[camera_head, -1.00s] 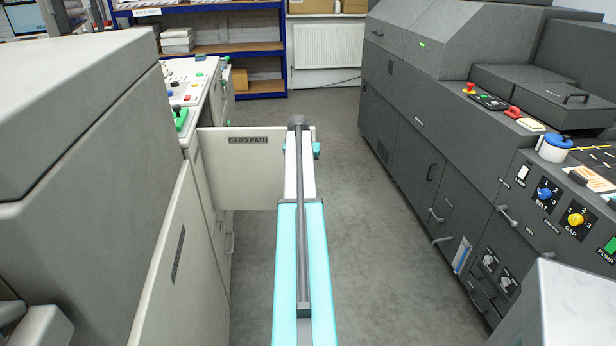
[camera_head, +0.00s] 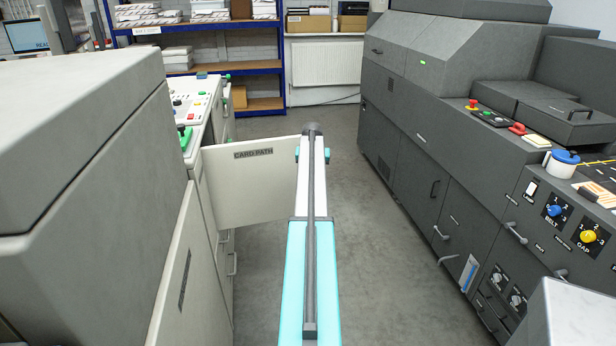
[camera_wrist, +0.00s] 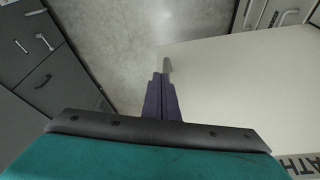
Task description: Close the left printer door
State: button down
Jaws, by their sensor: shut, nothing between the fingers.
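The left printer door is a pale cream panel labelled CARD PATH (camera_head: 222,185). It stands open, sticking out from the left machine into the aisle. My arm reaches forward past its outer edge in the head view, where my fingers are hidden. In the wrist view my gripper (camera_wrist: 165,75) is shut and empty, its dark fingers at the outer edge of the door (camera_wrist: 235,85), close beside or touching it. I cannot tell which.
The pale left machine (camera_head: 80,150) and the dark grey machine (camera_head: 430,140) flank the aisle. The grey floor (camera_head: 385,265) between them is clear. Blue shelving (camera_head: 215,48) and a white radiator (camera_head: 326,62) stand at the back.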

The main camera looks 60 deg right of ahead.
jog(key=shift+w+a, duration=0.25)
jog(key=shift+w, duration=0.1)
jog(key=s+a+r+b, duration=0.1)
jog(key=s+a+r, duration=0.3)
jog(key=r, duration=0.5)
jog(key=shift+s+a+r+b, duration=0.2)
jog(key=shift+s+a+b, duration=0.2)
jog(key=shift+a, duration=0.6)
